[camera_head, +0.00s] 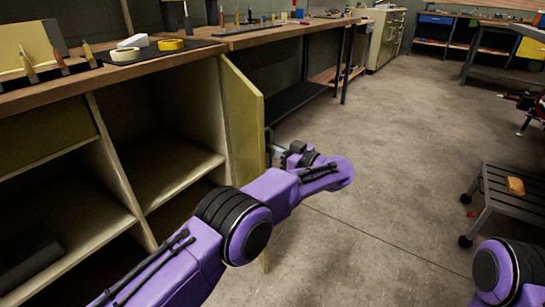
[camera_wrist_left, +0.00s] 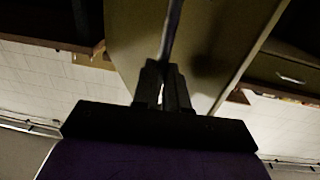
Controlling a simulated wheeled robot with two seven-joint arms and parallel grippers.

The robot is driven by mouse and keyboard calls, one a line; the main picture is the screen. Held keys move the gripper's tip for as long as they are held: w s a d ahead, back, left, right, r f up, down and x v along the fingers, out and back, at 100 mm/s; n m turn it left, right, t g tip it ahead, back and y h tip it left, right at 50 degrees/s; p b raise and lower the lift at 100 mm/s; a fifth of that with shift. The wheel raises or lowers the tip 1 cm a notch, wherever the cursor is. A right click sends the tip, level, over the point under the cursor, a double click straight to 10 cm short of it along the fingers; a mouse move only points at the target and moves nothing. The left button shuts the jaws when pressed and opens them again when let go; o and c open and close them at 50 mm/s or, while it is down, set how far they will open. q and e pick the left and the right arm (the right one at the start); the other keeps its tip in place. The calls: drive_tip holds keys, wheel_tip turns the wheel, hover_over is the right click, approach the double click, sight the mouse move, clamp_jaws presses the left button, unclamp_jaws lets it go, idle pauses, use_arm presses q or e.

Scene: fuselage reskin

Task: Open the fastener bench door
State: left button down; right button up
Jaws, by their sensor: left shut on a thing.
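The fastener bench door (camera_head: 241,125) is an olive-yellow panel standing swung out from the wooden-topped bench (camera_head: 215,48), with the shelved compartment (camera_head: 160,135) exposed to its left. My left gripper (camera_head: 285,155) is at the door's right side, partly hidden by my purple wrist. In the left wrist view my gripper (camera_wrist_left: 163,85) is shut on a thin dark upright part of the door (camera_wrist_left: 172,38); whether this is its edge or its handle is unclear. My right gripper is out of view; only part of that arm shows at the lower right.
A low wheeled cart (camera_head: 500,192) carrying a small tan block is at the right. The concrete floor (camera_head: 400,150) between door and cart is clear. Further benches line the back.

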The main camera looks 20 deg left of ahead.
use_arm(q)
drive_tip(key=shift+w+d+r, duration=0.1)
drive_tip(key=shift+w+r, duration=0.1)
drive_tip(key=shift+w, duration=0.4)
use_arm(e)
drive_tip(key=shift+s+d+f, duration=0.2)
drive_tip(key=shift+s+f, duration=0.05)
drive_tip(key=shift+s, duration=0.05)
